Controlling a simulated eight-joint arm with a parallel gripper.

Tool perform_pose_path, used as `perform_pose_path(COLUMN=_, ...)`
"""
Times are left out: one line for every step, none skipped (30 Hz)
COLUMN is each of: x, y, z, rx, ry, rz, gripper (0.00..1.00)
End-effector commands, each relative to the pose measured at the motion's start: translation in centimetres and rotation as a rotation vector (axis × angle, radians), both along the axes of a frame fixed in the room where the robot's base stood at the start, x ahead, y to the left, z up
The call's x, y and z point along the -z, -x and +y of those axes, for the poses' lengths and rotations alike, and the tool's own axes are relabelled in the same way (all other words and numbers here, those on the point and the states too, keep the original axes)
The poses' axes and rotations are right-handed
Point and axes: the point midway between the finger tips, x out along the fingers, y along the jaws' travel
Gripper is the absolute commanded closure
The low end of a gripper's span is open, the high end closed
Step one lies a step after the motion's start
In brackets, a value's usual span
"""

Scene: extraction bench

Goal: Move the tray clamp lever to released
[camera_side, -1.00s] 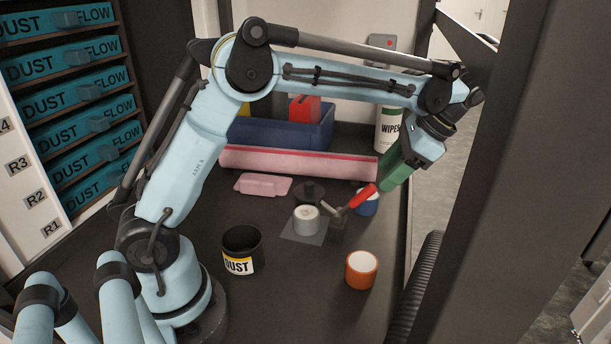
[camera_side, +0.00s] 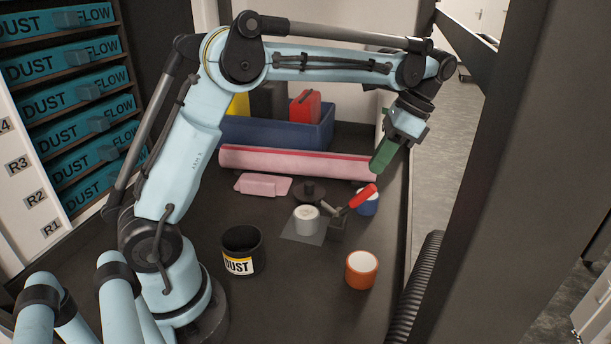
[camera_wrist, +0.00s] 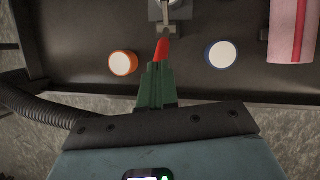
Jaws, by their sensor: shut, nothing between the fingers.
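The clamp lever has a red handle (camera_side: 363,195) that tilts up to the right from a dark clamp base (camera_side: 338,230). In the wrist view the red handle (camera_wrist: 162,49) shows just beyond my fingertips, partly hidden by them. My gripper (camera_side: 376,170) has green fingers, is shut and holds nothing. A white round piece (camera_side: 306,218) sits under the clamp on a grey plate (camera_side: 292,236).
A black DUST cup (camera_side: 242,252) stands left. A pink roll (camera_side: 290,163) and blue bin (camera_side: 262,137) lie behind. A ribbed hose (camera_side: 418,285) runs along the right edge.

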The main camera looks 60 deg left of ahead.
Motion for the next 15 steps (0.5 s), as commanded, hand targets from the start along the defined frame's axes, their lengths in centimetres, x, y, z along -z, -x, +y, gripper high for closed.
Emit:
perform_pose_path(x=0.3, y=0.8, z=1.7, rx=-0.017, ry=0.086, rz=-0.001, gripper=1.00)
perform_pose_path(x=0.6, y=1.3, z=2.4, rx=-0.017, ry=0.145, rz=-0.007, gripper=1.00)
perform_pose_path(x=0.8, y=1.9, z=3.4, rx=-0.019, ry=0.228, rz=-0.022, gripper=1.00)
perform_pose_path(x=0.9, y=2.4, z=4.2, rx=-0.019, ry=0.292, rz=-0.039, gripper=1.00)
perform_pose_path(x=1.0, y=2.9, z=4.9, rx=-0.018, ry=0.354, rz=-0.062, gripper=1.00)
perform_pose_path(x=1.1, y=3.6, z=5.7, rx=-0.017, ry=0.434, rz=-0.097, gripper=1.00)
perform_pose_path(x=1.1, y=4.0, z=6.3, rx=-0.014, ry=0.494, rz=-0.129, gripper=1.00)
perform_pose_path(x=1.1, y=4.5, z=6.9, rx=-0.011, ry=0.549, rz=-0.165, gripper=1.00)
perform_pose_path(x=1.0, y=5.1, z=7.7, rx=-0.005, ry=0.619, rz=-0.221, gripper=1.00)
perform_pose_path(x=0.9, y=5.6, z=8.3, rx=-0.002, ry=0.668, rz=-0.268, gripper=1.00)
perform_pose_path(x=0.7, y=6.1, z=8.8, rx=0.004, ry=0.714, rz=-0.319, gripper=1.00)
perform_pose_path(x=0.5, y=6.7, z=9.5, rx=0.012, ry=0.769, rz=-0.391, gripper=1.00)
perform_pose_path(x=0.3, y=7.1, z=10.0, rx=0.020, ry=0.804, rz=-0.445, gripper=1.00)
perform_pose_path(x=0.0, y=7.5, z=10.5, rx=0.028, ry=0.835, rz=-0.502, gripper=1.00)
perform_pose_path(x=-0.3, y=8.0, z=11.1, rx=0.039, ry=0.869, rz=-0.575, gripper=1.00)
